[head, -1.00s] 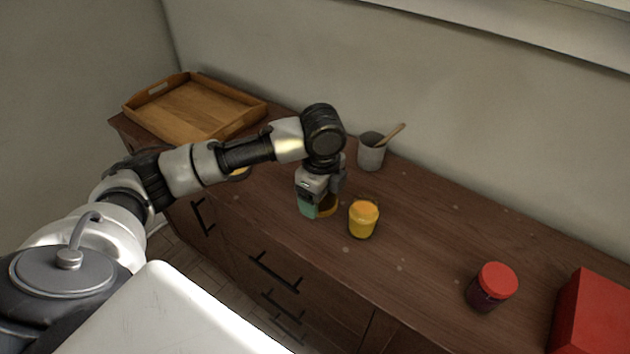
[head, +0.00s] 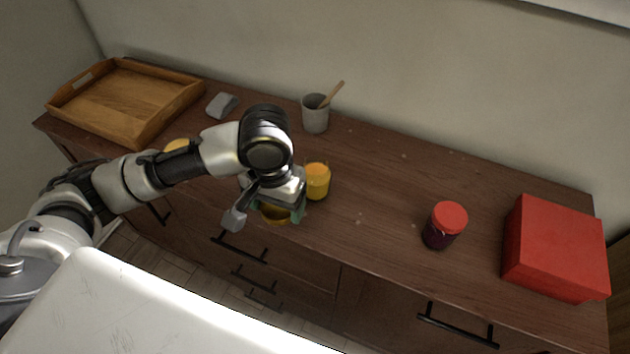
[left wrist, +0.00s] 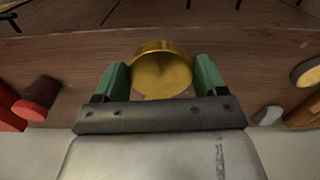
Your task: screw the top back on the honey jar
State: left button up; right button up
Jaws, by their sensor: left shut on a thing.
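My left gripper (head: 272,211) is over the front part of the counter. It is shut on a gold round lid (left wrist: 161,72), which sits between the green fingertips in the left wrist view. The lid also shows under the gripper in the head view (head: 275,214), partly hidden by it. The honey jar (head: 317,183), with yellow-orange contents, stands upright on the counter just behind and right of the gripper. The held lid is apart from the jar, nearer the counter's front edge. My right gripper is not in view.
A dark jar with a red lid (head: 445,225) and a red box (head: 555,248) stand to the right. A grey cup (head: 315,114) with a wooden stick, a grey block (head: 221,105) and a wooden tray (head: 125,97) are behind. A yellow round thing (head: 176,145) is partly hidden by my arm.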

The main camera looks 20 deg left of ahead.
aim_at(318, 171)
jog(key=z, duration=0.4)
jog(key=j+z, duration=0.3)
jog(key=j, duration=0.2)
jog(key=k+j+z, duration=0.1)
jog(key=j+z, duration=0.15)
jog(key=j, duration=0.25)
jog(key=k+j+z, duration=0.15)
jog(key=j+z, duration=0.15)
jog(key=j, duration=0.2)
jog(key=k+j, duration=0.1)
jog(key=j, duration=0.2)
jog(key=k+j, duration=0.1)
jog(key=j, duration=0.2)
jog(key=k+j, duration=0.1)
jog(key=j, duration=0.2)
